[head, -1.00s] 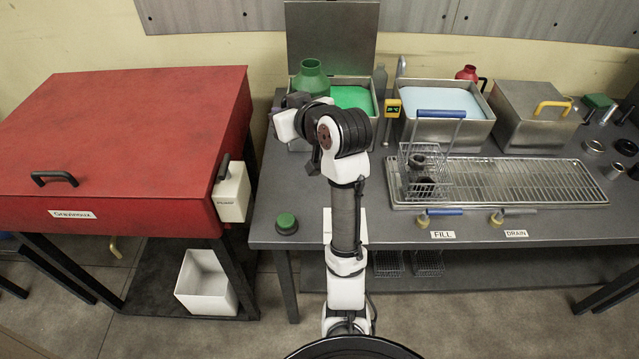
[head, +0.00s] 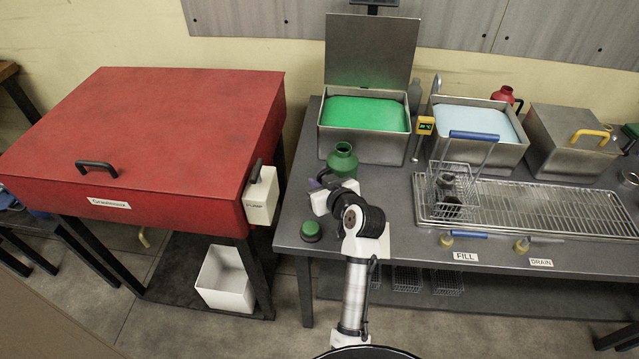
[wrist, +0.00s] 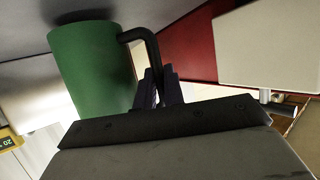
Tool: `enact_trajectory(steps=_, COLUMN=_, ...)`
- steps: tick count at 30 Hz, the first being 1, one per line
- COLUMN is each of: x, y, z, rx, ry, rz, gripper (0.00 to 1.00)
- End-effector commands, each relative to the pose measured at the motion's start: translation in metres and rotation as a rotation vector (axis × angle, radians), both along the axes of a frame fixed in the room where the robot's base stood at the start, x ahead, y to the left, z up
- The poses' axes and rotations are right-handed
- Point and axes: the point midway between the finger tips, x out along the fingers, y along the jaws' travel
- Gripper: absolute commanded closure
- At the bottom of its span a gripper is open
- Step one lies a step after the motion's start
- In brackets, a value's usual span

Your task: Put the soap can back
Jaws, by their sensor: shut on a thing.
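The soap can is a green jug with a neck (head: 343,160), in front of the open green-filled tank in the head view. In the wrist view the green can (wrist: 90,70) fills the upper left, with its black handle (wrist: 140,36) towards me. My gripper (wrist: 162,88) is shut on that handle. In the head view my gripper (head: 324,181) is partly hidden by my own wrist. The can's base is close to the bench top; I cannot tell whether it touches.
The green tank (head: 365,150) has its lid raised behind. A green cap (head: 311,229) sits near the bench's front left. A wire basket (head: 450,190) stands on the draining rack (head: 540,212) to the right. The red cabinet (head: 150,150) is on the left.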

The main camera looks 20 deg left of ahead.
Motion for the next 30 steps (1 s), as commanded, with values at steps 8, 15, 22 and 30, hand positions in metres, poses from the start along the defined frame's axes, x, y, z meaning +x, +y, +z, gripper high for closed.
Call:
enact_trajectory(steps=8, x=0.0004, y=-0.0003, z=-0.0084, rx=0.001, ry=-0.004, rz=-0.001, gripper=1.00)
enact_trajectory(steps=15, x=0.0001, y=-0.0002, z=-0.0138, rx=0.000, ry=-0.002, rz=-0.001, gripper=0.89)
enact_trajectory(steps=22, x=0.0000, y=-0.0002, z=-0.0126, rx=0.000, ry=0.000, rz=-0.001, gripper=0.68)
enact_trajectory(steps=30, x=0.0001, y=-0.0002, z=-0.0085, rx=0.001, ry=-0.001, rz=-0.001, gripper=0.68)
